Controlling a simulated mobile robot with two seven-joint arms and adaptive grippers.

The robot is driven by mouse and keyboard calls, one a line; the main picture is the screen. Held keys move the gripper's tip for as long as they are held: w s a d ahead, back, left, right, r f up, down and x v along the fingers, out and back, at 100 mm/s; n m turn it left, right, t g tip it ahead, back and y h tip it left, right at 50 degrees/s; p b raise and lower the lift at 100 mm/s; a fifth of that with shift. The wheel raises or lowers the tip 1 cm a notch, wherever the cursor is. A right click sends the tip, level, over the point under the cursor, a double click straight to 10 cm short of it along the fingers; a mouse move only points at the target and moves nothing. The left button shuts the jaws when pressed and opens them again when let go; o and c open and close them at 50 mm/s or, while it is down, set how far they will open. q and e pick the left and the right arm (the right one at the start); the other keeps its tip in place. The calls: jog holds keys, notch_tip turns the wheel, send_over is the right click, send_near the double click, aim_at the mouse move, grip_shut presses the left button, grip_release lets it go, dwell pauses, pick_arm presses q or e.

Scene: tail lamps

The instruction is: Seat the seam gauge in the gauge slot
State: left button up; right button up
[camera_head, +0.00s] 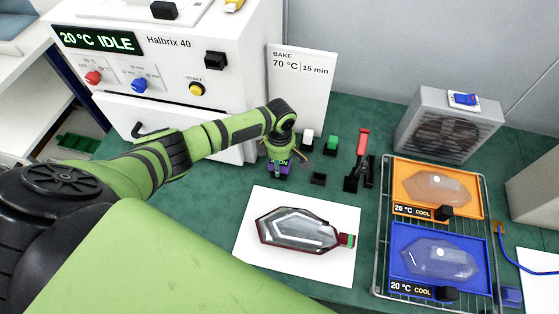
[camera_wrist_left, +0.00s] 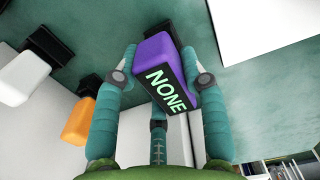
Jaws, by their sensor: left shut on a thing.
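The seam gauge appears to be the purple block with a dark face reading "NONE" (camera_wrist_left: 162,72); in the head view it shows as a small purple piece (camera_head: 279,169) under my left wrist. My left gripper (camera_wrist_left: 160,78) is shut on it, one finger on each side. It is low over the green bench; whether it touches the bench is hidden. A small empty black holder (camera_head: 318,179) sits just right of it. A black piece also shows behind the gauge in the wrist view; I cannot tell which holder is the gauge slot. My right gripper is out of view.
A white block (camera_head: 307,136), a green block (camera_head: 332,141) and a red-handled tool (camera_head: 361,146) stand close by. A tail lamp (camera_head: 297,230) lies on white paper in front. The oven (camera_head: 180,60) is behind the arm. A wire rack (camera_head: 379,235) holds orange and blue trays.

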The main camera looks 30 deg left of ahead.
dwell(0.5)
pick_arm(q)
jog(key=shift+p, duration=0.35)
jog(key=shift+f, duration=0.2)
jog(key=shift+f, duration=0.15)
jog(key=o, duration=1.4)
jog(key=shift+c, duration=0.2)
